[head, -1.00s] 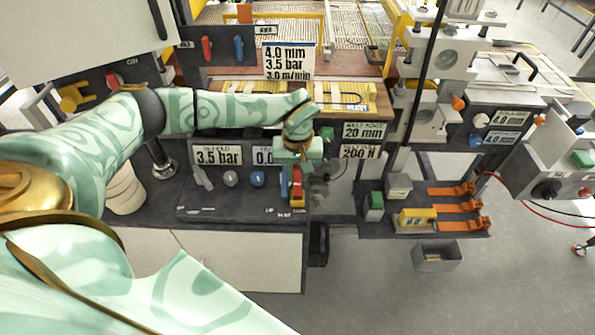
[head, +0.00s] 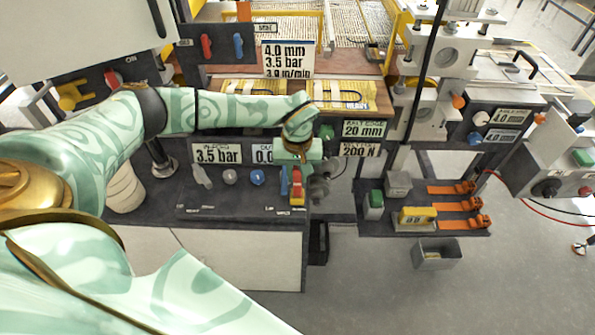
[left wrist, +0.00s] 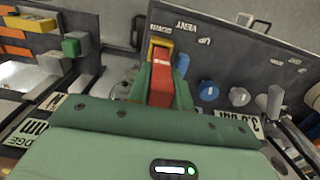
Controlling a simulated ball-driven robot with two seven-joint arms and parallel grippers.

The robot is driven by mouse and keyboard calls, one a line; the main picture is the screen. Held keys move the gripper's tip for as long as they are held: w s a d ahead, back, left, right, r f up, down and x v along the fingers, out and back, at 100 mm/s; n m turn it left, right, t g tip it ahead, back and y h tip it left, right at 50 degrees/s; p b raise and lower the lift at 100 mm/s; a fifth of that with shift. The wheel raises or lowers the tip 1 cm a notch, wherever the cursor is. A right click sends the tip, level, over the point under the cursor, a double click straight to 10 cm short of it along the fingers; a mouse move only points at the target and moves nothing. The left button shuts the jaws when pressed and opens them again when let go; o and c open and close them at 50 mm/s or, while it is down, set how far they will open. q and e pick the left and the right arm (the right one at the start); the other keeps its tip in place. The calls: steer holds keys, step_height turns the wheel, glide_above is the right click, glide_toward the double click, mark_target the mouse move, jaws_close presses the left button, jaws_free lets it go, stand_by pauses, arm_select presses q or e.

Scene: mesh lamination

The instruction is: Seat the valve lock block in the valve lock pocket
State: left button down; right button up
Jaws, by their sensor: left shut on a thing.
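My left gripper (head: 297,180) is at the right end of the dark control panel, pointing down, and shut on a red block (head: 297,184), which I take to be the valve lock block. In the left wrist view the red block (left wrist: 181,66) shows between the green fingers (left wrist: 160,88). A yellow piece (head: 298,200) surrounds the block's far end; it also shows in the left wrist view (left wrist: 160,42). I cannot tell whether this yellow piece is the pocket or part of the block, nor how deep the block sits. My right gripper is out of view.
Blue (head: 258,178) and grey (head: 230,177) knobs stand left of the gripper on the panel. A grey round fitting (head: 320,187) is close on its right. Further right, a dark shelf holds a green block (head: 376,199), a yellow block (head: 418,215) and orange clips (head: 460,206).

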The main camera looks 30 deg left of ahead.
arm_select(q)
steer(key=shift+f+b, duration=0.65)
steer(key=shift+f, duration=0.55)
steer(key=c, duration=1.2)
jaws_free()
steer(key=shift+o, duration=0.2)
step_height(320, 180, up, 16)
steer(key=p, duration=0.1)
steer(key=shift+r+p, duration=0.2)
steer(key=shift+p, duration=0.15)
